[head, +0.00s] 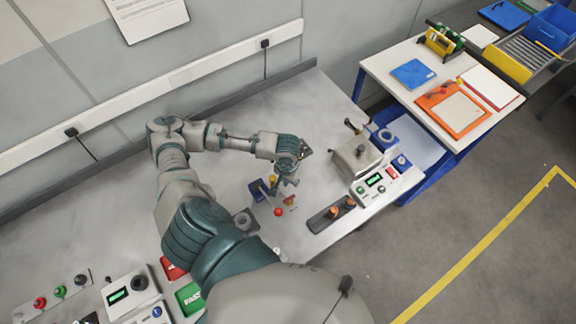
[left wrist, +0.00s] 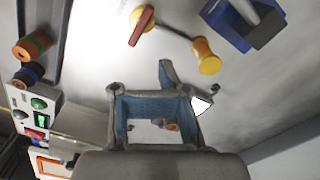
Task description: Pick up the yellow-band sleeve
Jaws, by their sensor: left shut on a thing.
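My left gripper (head: 290,181) points down over the workbench, beside the blue holder (head: 257,190). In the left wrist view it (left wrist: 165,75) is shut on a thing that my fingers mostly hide. A small orange patch of it, the yellow-band sleeve (left wrist: 172,127), shows inside the finger frame; its band is not visible. My right gripper is not in view.
A dark rail (head: 322,221) bears orange sleeves, one green-banded (left wrist: 33,47) and one blue-banded (left wrist: 27,75). A grey box machine (head: 355,158) and button panel (head: 375,181) stand to the right. A side table (head: 385,68) lies beyond.

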